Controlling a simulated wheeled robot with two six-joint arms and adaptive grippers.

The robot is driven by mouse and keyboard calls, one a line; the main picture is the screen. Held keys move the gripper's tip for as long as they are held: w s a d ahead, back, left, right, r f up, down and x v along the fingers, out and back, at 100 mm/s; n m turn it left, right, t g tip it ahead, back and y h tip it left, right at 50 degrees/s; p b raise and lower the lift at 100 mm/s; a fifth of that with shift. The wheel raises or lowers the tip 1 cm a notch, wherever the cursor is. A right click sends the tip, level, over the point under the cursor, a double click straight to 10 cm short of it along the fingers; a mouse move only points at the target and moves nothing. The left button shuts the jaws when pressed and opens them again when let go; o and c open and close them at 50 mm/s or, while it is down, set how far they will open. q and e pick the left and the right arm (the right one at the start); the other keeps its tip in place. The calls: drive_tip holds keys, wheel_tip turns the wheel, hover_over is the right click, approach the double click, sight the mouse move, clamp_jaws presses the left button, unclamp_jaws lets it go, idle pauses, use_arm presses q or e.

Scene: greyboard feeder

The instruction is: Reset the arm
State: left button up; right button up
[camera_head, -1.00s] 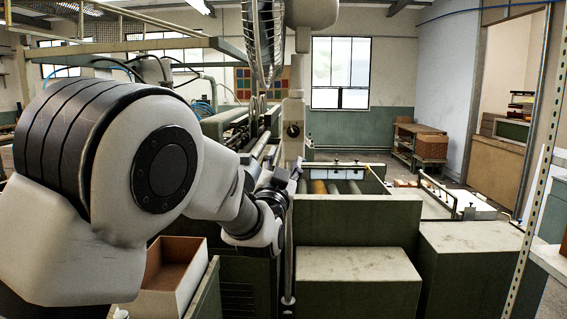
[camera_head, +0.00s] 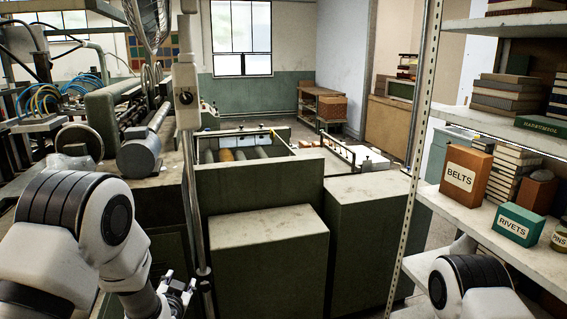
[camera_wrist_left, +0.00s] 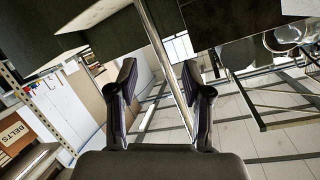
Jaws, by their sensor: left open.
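My left arm comes in at the lower left of the head view. Its gripper (camera_head: 178,292) is low, in front of the green machine, beside a thin upright metal pole (camera_head: 190,170). In the left wrist view the two dark fingers (camera_wrist_left: 158,85) stand wide apart with nothing held between them. The pole crosses that view behind the fingers; I cannot tell whether it touches. My right arm shows at the lower right of the head view, below the shelves. Its gripper is outside the frame.
The green machine (camera_head: 266,265) with its roller bed (camera_head: 240,153) fills the middle. A shelf rack (camera_head: 475,215) stands at the right with a BELTS box (camera_head: 466,173), a RIVETS box (camera_head: 513,225) and books. Its perforated post (camera_head: 412,160) is close to my right arm.

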use_arm(q)
drive_tip(key=s+f+n+g+h, duration=0.1)
drive_tip(key=s+f+g, duration=0.7)
drive_tip(key=s+f, duration=1.45)
drive_tip(key=s+f+n+g, duration=0.1)
drive_tip(key=s+g, duration=0.2)
drive_tip(key=s, duration=0.6)
drive_tip(key=s+f+n+g+h, duration=0.1)
drive_tip(key=s+g, duration=0.2)
drive_tip(key=s, duration=0.7)
drive_tip(key=shift+s+d+f+n+g, duration=0.15)
drive_tip(key=shift+d+f+n+g, duration=0.2)
drive_tip(key=shift+d+n, duration=0.1)
